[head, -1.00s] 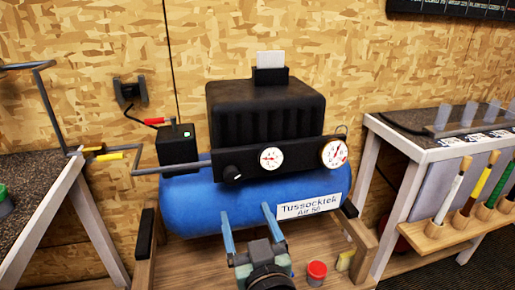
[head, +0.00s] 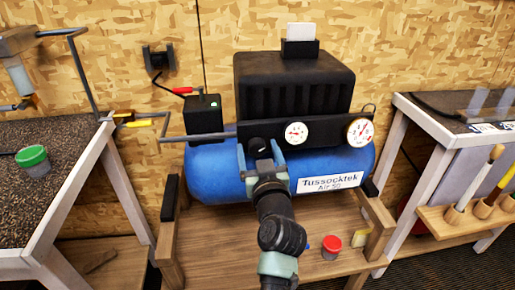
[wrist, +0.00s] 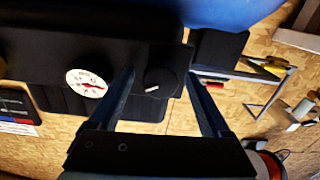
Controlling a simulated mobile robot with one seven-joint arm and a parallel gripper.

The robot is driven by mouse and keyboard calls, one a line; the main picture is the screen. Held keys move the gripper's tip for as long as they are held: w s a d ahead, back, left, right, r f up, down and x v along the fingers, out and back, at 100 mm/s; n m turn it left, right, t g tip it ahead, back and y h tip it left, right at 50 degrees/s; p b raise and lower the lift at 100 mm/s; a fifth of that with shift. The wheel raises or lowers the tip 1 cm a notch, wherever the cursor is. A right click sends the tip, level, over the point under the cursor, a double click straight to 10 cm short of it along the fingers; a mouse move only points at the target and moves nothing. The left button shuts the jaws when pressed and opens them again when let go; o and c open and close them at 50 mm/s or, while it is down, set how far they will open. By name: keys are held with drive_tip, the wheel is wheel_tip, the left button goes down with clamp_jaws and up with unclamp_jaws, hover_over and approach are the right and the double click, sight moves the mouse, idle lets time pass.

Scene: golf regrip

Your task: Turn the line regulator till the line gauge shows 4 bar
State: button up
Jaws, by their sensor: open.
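The line regulator is a round black knob (head: 257,143) with a white mark, on the black panel (head: 330,131) at the front of the compressor. It also shows in the wrist view (wrist: 160,83), its mark tilted slightly. My gripper (head: 259,156) is open, its fingers either side of the knob, with gaps visible between fingers and knob in the wrist view (wrist: 163,88). The line gauge, a small white dial (head: 296,132) with a red needle, sits right of the knob; it also shows in the wrist view (wrist: 88,83). Its reading is too small to tell.
A larger gauge (head: 360,131) sits at the panel's right end. The blue tank (head: 215,172) lies below the panel. A black box (head: 203,118) with a green light stands left of the knob. A red-lidded cup (head: 331,247) is on the wooden stand.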

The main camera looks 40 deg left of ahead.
drive_tip(key=shift+w+a, duration=0.15)
drive_tip(key=shift+a, duration=0.05)
clamp_jaws()
idle(0.4)
drive_tip(key=shift+m, duration=0.3)
drive_tip(key=m, duration=0.5)
drive_tip(key=m+p, duration=0.1)
drive_tip(key=m, duration=0.5)
drive_tip(key=shift+p, duration=0.4)
drive_tip(key=shift+f+m, duration=0.1)
drive_tip(key=shift+m, duration=0.3)
